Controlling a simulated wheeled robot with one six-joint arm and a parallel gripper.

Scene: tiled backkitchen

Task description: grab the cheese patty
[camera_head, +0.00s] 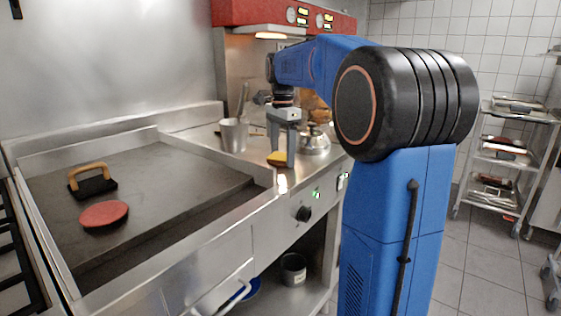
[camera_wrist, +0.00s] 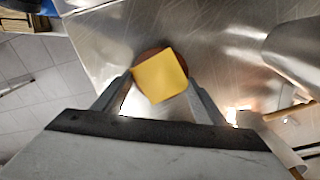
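The cheese patty (camera_head: 276,159) is a brown patty with a square yellow cheese slice on top. It is at the front edge of the steel counter, just right of the griddle. In the wrist view the cheese slice (camera_wrist: 160,76) is centred between the fingertips, with the brown rim showing behind it. My gripper (camera_head: 282,154) points down over it, its fingers spread to either side of the patty. In the wrist view the fingertips (camera_wrist: 160,80) reach the patty's sides. I cannot tell whether they press on it or whether it rests on the counter.
A griddle (camera_head: 160,190) on the left holds a red patty (camera_head: 104,215) and a press with a wooden handle (camera_head: 88,172). A metal cup (camera_head: 233,136) with utensils and a shiny kettle-like pot (camera_head: 314,142) stand close to my gripper. A shelved trolley (camera_head: 505,150) stands right.

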